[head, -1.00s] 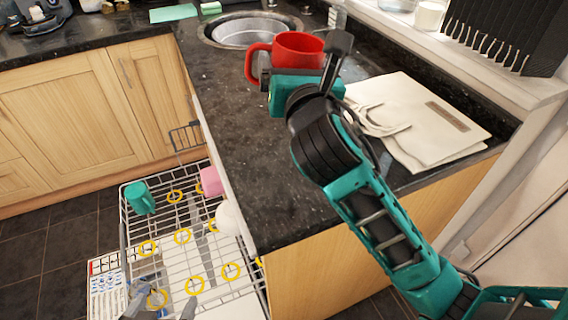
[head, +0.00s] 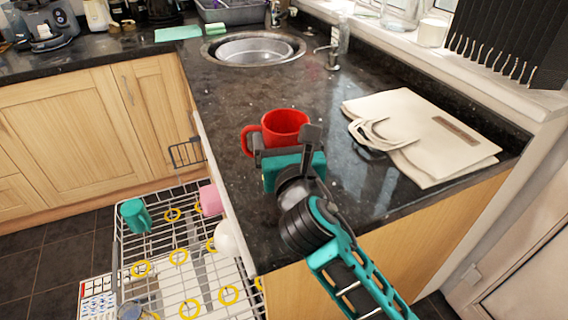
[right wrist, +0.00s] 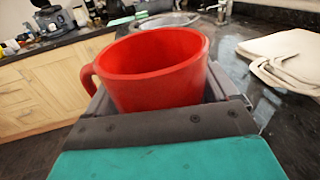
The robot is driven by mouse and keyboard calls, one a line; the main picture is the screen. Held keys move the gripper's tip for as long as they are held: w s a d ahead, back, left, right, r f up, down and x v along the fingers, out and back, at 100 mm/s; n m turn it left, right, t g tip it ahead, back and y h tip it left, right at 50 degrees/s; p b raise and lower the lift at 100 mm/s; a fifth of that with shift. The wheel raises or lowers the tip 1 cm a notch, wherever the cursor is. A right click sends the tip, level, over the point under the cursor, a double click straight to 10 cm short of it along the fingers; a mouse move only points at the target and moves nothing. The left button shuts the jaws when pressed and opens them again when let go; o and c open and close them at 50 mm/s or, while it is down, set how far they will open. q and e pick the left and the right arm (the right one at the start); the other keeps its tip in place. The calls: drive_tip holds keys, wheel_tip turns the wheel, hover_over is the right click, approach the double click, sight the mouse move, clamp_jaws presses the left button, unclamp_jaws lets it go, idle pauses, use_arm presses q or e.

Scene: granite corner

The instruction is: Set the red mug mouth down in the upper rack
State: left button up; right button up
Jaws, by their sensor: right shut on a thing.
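The red mug (head: 286,126) is upright, mouth up, with its handle to the left, above the dark granite counter. My right gripper (head: 284,150) is shut on it. In the right wrist view the red mug (right wrist: 155,72) sits between the fingers (right wrist: 160,108), its open mouth showing. The upper rack (head: 160,246) is pulled out at lower left, below counter height, with yellow rings on it. A teal mug (head: 135,215), a pink cup (head: 211,200) and a white round item (head: 226,238) are in the rack. My left gripper is not visible.
A cream bag (head: 425,135) lies flat on the counter at right. A round sink (head: 254,48) with a tap (head: 331,58) is behind the mug. The counter (head: 215,110) left of the mug is clear. Wooden cabinets (head: 90,120) stand at left.

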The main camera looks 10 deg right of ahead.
wheel_tip(320, 180, down, 5)
drive_tip(key=shift+r+b, duration=0.15)
drive_tip(key=shift+b, duration=0.8)
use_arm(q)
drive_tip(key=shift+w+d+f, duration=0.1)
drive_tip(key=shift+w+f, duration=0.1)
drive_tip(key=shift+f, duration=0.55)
use_arm(e)
drive_tip(key=shift+r, duration=0.1)
drive_tip(key=o, duration=1)
drive_tip(key=shift+f, duration=0.2)
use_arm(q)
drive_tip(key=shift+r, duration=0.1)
use_arm(e)
drive_tip(key=shift+o, duration=0.2)
drive_tip(key=shift+r, duration=0.2)
